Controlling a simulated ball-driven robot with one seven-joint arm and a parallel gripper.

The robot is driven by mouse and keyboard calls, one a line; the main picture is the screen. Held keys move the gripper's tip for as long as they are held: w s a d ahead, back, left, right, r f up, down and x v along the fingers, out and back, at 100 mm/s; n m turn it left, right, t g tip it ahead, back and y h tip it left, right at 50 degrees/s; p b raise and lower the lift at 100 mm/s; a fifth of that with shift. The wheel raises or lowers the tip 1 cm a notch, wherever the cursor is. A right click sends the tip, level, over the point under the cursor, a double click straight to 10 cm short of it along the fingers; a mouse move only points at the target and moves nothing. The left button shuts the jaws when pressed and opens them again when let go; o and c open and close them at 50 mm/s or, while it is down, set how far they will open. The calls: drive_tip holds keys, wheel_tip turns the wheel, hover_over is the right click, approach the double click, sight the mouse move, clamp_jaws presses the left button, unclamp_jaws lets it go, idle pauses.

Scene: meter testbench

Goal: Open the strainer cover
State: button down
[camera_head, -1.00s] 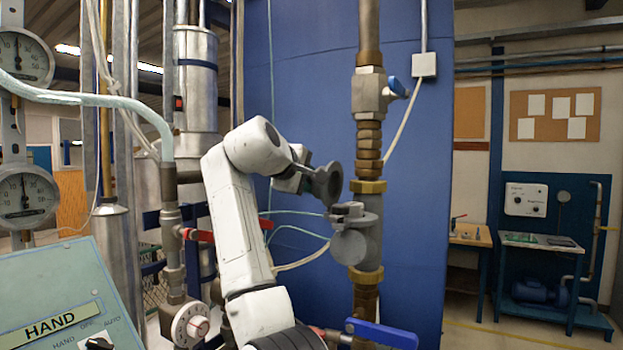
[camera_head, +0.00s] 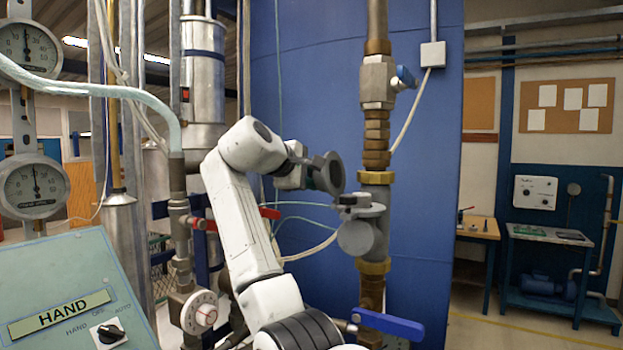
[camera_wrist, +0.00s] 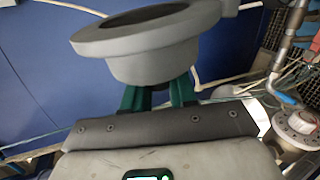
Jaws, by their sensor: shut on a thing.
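The strainer cover (camera_head: 331,173) is a dark grey round piece with a wide rim. My gripper (camera_head: 309,178) is shut on it from the left side. In the wrist view, the green fingers of my gripper (camera_wrist: 160,95) close on the cover's narrow underside, and its hollow, rimmed face (camera_wrist: 135,38) points away from me. The grey strainer body (camera_head: 356,238) sits on the vertical pipe, below and right of the cover. A small bracket (camera_head: 353,200) tops the body near the cover's lower edge. I cannot tell whether cover and bracket touch.
The brass-fitted pipe (camera_head: 377,130) stands right of my gripper, with a blue-handled valve (camera_head: 388,325) below. A red-handled pipe (camera_head: 200,224), gauges (camera_head: 33,187) and a green HAND panel (camera_head: 65,285) stand left. A blue tank (camera_head: 300,70) is behind.

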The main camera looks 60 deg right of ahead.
drive_tip(key=c, duration=1)
unclamp_jaws()
drive_tip(key=shift+w+a, duration=0.1)
drive_tip(key=b+v, duration=0.3)
drive_tip(key=v, duration=0.7)
drive_tip(key=shift+a+r, duration=0.2)
drive_tip(key=shift+a, duration=0.1)
